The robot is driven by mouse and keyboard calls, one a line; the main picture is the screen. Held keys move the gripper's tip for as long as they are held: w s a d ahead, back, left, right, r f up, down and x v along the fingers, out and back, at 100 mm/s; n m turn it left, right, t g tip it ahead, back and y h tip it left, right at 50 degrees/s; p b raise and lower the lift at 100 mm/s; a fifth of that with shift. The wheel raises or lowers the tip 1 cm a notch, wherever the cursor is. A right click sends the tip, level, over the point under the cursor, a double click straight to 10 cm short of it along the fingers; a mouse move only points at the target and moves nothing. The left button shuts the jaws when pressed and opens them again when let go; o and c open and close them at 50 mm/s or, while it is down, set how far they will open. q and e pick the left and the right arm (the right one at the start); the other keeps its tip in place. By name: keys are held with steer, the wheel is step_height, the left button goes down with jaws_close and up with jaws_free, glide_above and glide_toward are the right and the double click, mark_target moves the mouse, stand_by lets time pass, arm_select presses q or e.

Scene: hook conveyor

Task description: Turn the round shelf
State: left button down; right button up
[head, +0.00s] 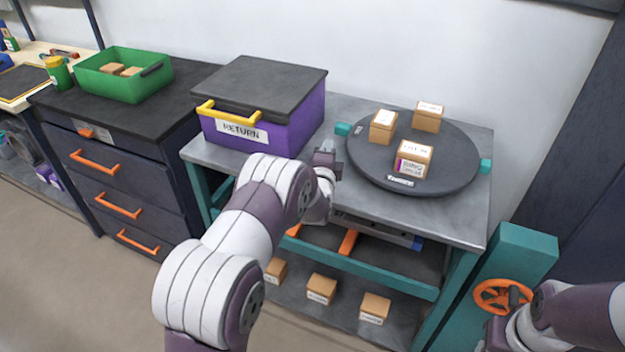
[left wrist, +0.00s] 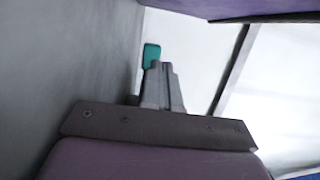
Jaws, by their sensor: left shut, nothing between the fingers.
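The round shelf (head: 360,158) is a dark grey turntable on the grey table at the right. Three small labelled cardboard boxes stand on it: one at the left (head: 383,127), one at the back (head: 428,117) and one at the front (head: 414,160). A teal knob (head: 343,129) sticks out at its left rim and another (head: 486,166) at its right rim. My left gripper (head: 326,148) is shut and empty, just left of the shelf and close to the left knob. In the left wrist view the closed fingertips (left wrist: 158,68) appear just below a teal knob (left wrist: 151,54); I cannot tell whether they touch.
A purple RETURN box (head: 296,131) with a yellow handle stands left of my left gripper. A green bin (head: 105,82) sits on the drawer cabinet. Several boxes lie on the lower shelf. An orange handwheel (head: 488,291) is at lower right, beside my right arm.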

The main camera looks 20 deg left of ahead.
arm_select(q)
steer(key=shift+s+r, duration=0.15)
steer(key=shift+s, duration=0.35)
steer(key=shift+s+a, duration=0.1)
steer(key=shift+s, duration=0.45)
steer(key=s, duration=0.7)
steer(key=shift+s+a, duration=0.15)
steer(key=shift+s, duration=0.1)
steer(key=d+r+n+g+h+p, duration=0.1)
steer(key=g, duration=0.1)
steer(key=s+d+n+g+h+p, duration=0.1)
steer(key=n+p, duration=0.1)
steer(key=shift+s+d+r+n+g, duration=0.15)
steer(key=shift+r+n+g, duration=0.15)
steer(key=shift+r+g, duration=0.1)
steer(key=s+d+r+n+g+h+p, duration=0.1)
steer(key=s+n+g, duration=0.5)
steer(key=s, duration=0.7)
steer(key=s+d+r+n+g+p, duration=0.2)
steer(key=s+n+g, duration=0.3)
steer(key=s, duration=0.8)
steer(key=shift+s+d+r+n+g+h+p, duration=0.3)
steer(key=shift+d+n+g+h+p, duration=0.1)
steer(key=shift+d+g+p, duration=0.4)
steer(key=shift+a, duration=0.1)
